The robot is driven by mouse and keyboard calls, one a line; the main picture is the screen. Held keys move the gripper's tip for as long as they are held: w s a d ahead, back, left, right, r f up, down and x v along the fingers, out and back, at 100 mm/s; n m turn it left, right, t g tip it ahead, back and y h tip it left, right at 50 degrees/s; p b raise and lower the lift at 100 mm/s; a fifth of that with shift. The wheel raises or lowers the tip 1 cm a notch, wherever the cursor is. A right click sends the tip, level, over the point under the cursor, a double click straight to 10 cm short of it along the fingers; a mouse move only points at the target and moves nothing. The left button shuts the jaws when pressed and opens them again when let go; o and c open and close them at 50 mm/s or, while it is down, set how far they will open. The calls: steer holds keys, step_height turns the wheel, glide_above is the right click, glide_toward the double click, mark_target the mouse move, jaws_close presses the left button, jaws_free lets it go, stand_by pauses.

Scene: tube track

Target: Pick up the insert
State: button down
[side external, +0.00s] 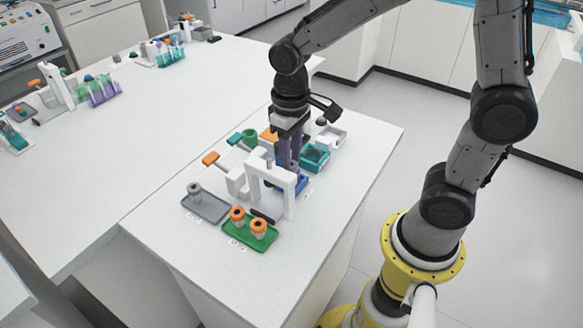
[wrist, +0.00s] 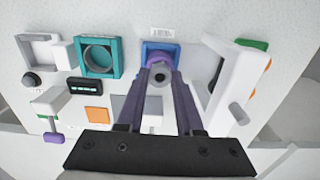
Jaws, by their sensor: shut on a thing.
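My gripper (wrist: 159,82) points down with its two purple fingers shut on a small grey round insert (wrist: 158,74) with a dark hole in its top. The insert is at the near edge of a blue square tray (wrist: 160,48); I cannot tell whether it still touches the tray. In the side view my gripper (side external: 289,176) is behind a white arch-shaped stand, and the insert is hidden. The blue tray (side external: 302,184) shows partly beside the stand.
The white stand (side external: 284,177) is close beside my fingers. A teal square holder (side external: 316,158) is nearby. A grey tray (side external: 207,207) holds a grey piece; a green tray (side external: 262,242) holds two orange-topped pieces. The bench's front right is clear.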

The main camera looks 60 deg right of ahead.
steer(key=shift+r, duration=2.8)
